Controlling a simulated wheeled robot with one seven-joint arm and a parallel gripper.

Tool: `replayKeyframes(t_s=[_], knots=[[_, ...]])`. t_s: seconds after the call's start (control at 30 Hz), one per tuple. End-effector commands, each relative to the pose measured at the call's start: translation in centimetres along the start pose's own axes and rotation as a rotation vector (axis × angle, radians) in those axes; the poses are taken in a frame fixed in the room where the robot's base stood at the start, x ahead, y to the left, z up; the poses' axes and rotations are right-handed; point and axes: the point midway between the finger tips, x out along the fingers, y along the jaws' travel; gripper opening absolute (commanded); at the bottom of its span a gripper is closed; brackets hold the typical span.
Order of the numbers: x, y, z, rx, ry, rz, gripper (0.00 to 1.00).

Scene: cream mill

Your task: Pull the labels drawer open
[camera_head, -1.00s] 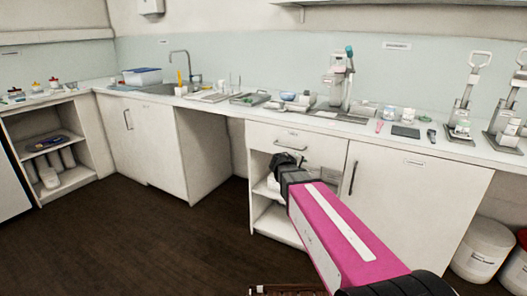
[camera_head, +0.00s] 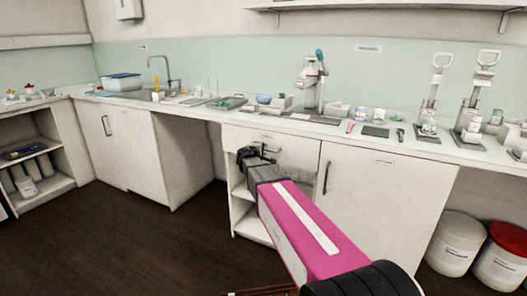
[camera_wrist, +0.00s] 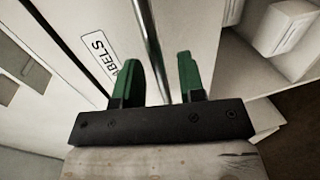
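The labels drawer (camera_head: 300,151) is the shut white drawer under the counter, above an open shelf. My gripper (camera_head: 258,153) is in front of the drawer at handle height. In the wrist view my gripper (camera_wrist: 158,82) is open, with green fingers on either side of the metal bar handle (camera_wrist: 150,38). The handle runs between them with a gap to each finger. In the head view my gripper partly hides the handle.
A cupboard door (camera_head: 375,195) with a vertical handle is right of the drawer. A shelf with white containers (camera_wrist: 290,28) lies beside the drawer front. Lab items stand on the counter (camera_head: 215,112). White (camera_head: 452,245) and red-lidded (camera_head: 500,258) buckets stand at right.

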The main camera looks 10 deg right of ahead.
Motion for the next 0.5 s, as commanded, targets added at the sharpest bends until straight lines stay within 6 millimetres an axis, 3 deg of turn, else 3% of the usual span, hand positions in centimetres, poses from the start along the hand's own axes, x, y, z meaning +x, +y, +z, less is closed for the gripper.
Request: replayKeyframes(t_s=[0.13,0.47,0.5], knots=[[1.14,0.0,0.01,0.0,0.0,0.0,0.37],[1.3,0.01,0.05,0.0,0.0,0.0,0.37],[1.3,0.01,0.05,0.0,0.0,0.0,0.24]])
